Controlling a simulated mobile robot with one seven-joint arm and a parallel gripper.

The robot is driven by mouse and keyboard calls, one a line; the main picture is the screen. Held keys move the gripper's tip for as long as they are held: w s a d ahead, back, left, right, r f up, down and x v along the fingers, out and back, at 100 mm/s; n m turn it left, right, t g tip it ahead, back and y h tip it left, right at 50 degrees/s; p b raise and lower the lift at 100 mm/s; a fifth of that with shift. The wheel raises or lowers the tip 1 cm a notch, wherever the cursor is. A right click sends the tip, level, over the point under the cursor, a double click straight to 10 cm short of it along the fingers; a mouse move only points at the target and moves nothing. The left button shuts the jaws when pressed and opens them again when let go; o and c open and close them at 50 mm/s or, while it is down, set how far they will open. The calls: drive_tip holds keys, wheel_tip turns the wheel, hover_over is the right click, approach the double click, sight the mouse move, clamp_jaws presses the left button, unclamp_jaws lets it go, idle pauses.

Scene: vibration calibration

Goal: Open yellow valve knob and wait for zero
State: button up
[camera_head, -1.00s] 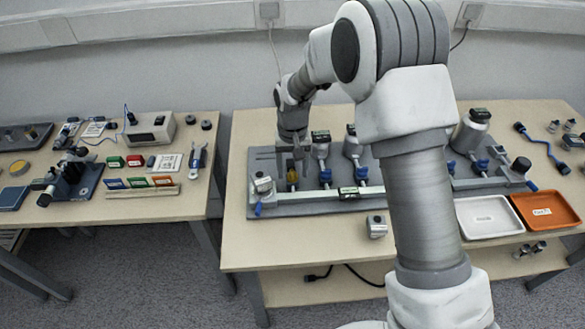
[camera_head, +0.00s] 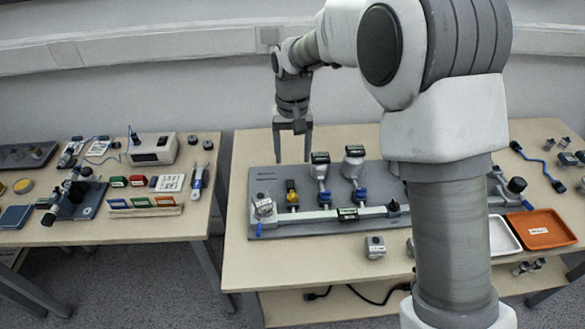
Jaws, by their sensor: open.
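The yellow valve knob (camera_head: 292,197) stands on the grey manifold board (camera_head: 262,190) at the left of a row of valves. It is in plain view, with nothing touching it. My gripper (camera_head: 292,158) is open and empty, pointing down above and behind the knob, clear of it. Two gauge-topped vessels (camera_head: 320,171) with blue valve knobs (camera_head: 325,198) stand to the right of the yellow knob. A small dark display (camera_head: 348,214) sits on the rail at the front of the board; its reading is too small to make out.
A small metal cube-like device (camera_head: 375,247) sits in front of the board. A white tray (camera_head: 503,238) and an orange tray (camera_head: 541,229) lie at the right. My arm hides the board's right-centre. A second table (camera_head: 110,230) with instruments stands left, across a gap.

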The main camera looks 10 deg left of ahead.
drive_tip(key=shift+r, duration=2)
drive_tip(key=s+d+r+m+t+p, duration=0.1)
drive_tip(key=s+d+r+p, duration=0.1)
drive_tip(key=s+d+r, duration=0.45)
drive_tip(key=s+d+r+t+p, duration=0.2)
drive_tip(key=s+d+r, duration=0.1)
drive_tip(key=d+r, duration=0.6)
drive_tip(key=s+d+r+m+t+p, duration=0.1)
drive_tip(key=s+d+p, duration=0.1)
drive_tip(key=s+d, duration=0.2)
drive_tip(key=s+d+r+t+p, duration=0.1)
drive_tip(key=s+d, duration=0.3)
drive_tip(key=s, duration=0.7)
drive_tip(key=shift+d+r+m+t+p, duration=0.15)
drive_tip(key=shift+r+m+t+p, duration=0.2)
drive_tip(key=shift+r, duration=0.3)
